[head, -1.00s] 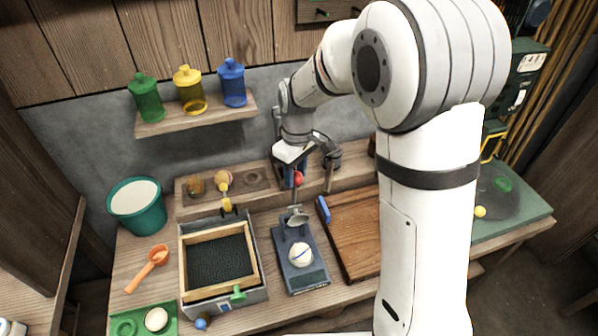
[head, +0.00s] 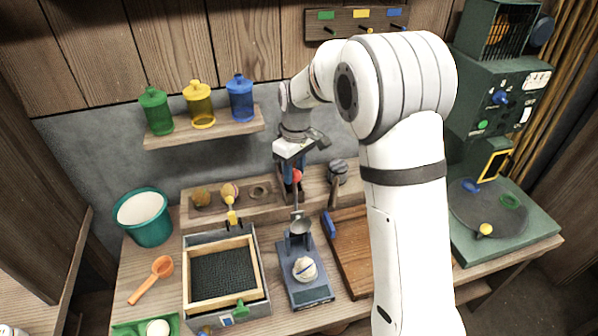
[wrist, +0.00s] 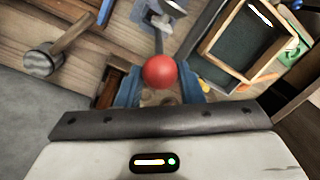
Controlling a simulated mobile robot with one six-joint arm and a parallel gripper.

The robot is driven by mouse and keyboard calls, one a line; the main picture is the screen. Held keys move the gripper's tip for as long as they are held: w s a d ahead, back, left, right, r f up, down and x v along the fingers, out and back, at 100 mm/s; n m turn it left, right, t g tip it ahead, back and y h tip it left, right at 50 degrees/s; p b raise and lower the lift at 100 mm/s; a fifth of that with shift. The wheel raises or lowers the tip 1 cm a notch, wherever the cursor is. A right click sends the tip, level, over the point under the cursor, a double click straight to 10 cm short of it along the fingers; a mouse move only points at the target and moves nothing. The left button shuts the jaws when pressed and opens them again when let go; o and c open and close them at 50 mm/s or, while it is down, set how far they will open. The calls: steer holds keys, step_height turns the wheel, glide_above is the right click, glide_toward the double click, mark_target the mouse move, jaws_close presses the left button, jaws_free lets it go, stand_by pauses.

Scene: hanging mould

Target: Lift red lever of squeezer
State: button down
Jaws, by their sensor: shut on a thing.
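The squeezer's blue-grey base (head: 309,290) stands on the bench, with a pale ball (head: 305,268) on it. Its metal lever with a cup-shaped press (head: 299,226) is raised above the ball and points up toward the back wall. The red knob (head: 297,177) is at the lever's upper end. My gripper (head: 293,174) is at this knob, its blue fingers shut on it. In the wrist view the red knob (wrist: 160,72) sits between the fingers, and the lever shaft runs away from it to the press.
A wooden-framed tray (head: 188,275) stands left of the squeezer, and a wooden board (head: 350,250) with a blue handle stands to the right. A wooden ledge (head: 225,213) and a mallet-like tool (head: 338,172) are near my gripper. A shelf with jars (head: 205,131) hangs up left.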

steer(key=c, duration=1.4)
jaws_free()
steer(key=shift+w+r, duration=0.25)
steer(key=shift+w, duration=0.15)
steer(key=shift+c, duration=0.2)
steer(key=o, duration=0.3)
steer(key=shift+w+a+f, duration=0.1)
steer(key=shift+w+f, duration=0.15)
steer(key=shift+w, duration=0.05)
steer(key=shift+o, duration=0.7)
steer(key=shift+s, duration=0.15)
steer(key=r, duration=0.4)
steer(key=r+b, duration=0.1)
steer(key=r, duration=0.2)
steer(key=shift+w+d+r, duration=0.2)
steer(key=shift+r, duration=0.2)
